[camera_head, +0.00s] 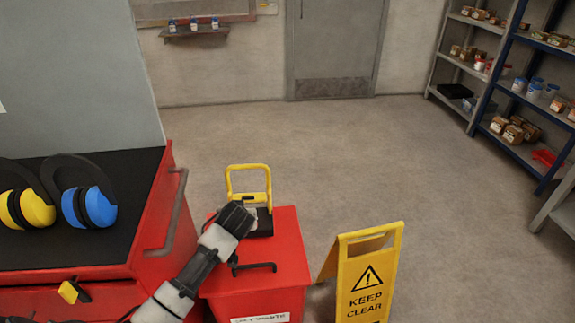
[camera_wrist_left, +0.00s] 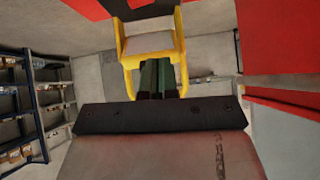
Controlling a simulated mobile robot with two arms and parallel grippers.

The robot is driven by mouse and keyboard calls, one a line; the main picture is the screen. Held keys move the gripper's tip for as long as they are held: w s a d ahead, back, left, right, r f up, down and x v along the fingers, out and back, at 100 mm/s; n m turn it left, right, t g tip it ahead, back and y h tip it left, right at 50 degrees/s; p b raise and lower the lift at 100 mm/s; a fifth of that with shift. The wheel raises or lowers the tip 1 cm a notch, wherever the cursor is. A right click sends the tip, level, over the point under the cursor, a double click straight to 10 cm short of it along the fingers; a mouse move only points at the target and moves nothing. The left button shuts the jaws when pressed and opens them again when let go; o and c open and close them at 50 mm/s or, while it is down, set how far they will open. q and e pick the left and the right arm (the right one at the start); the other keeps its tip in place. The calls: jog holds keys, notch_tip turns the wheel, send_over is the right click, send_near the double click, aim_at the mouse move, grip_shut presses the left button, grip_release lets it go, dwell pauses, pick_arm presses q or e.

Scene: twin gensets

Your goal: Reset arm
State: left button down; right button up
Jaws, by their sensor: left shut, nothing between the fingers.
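My left arm comes in from the bottom in the head view. My left gripper (camera_head: 250,211) is over the red cabinet (camera_head: 272,262), at the near side of a yellow-framed device (camera_head: 250,169) with a dark base. In the left wrist view my left gripper (camera_wrist_left: 158,76) has its dark fingers together with nothing between them. The yellow frame (camera_wrist_left: 177,45) shows just beyond and around the fingertips there; whether they touch it I cannot tell. The gripper hides part of the device in the head view. My right gripper is not in view.
A red bench (camera_head: 150,225) stands at the left, with yellow (camera_head: 36,208) and blue earmuffs (camera_head: 100,206) on its black top. A yellow "KEEP CLEAR" sign (camera_head: 368,275) stands right of the cabinet. Loaded shelves (camera_head: 505,90) stand at the right. The floor (camera_head: 340,150) behind the cabinet is clear.

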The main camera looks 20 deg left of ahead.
pick_arm(q)
jog(key=s+d+f+m+g+h, duration=0.1)
jog(key=s+d+f+m, duration=0.1)
jog(key=s+d, duration=0.45)
jog(key=s+d+f+m+g+h, duration=0.15)
jog(key=s+d, duration=0.25)
jog(key=s, duration=0.5)
jog(key=s+d+r+m+g+h, duration=0.1)
jog(key=s+d+r+m, duration=0.15)
jog(key=s, duration=0.45)
jog(key=s+d+r+m+g+h, duration=0.1)
jog(key=s+d+h, duration=0.15)
jog(key=s, duration=0.55)
notch_tip(320, 180, down, 22)
jog(key=y+p, duration=0.1)
jog(key=p, duration=0.2)
jog(key=s+a+f+g+p, duration=0.2)
jog(key=s+f, duration=1.3)
jog(key=s, duration=0.2)
jog(key=shift+a+m, duration=0.3)
jog(key=shift+m, duration=0.1)
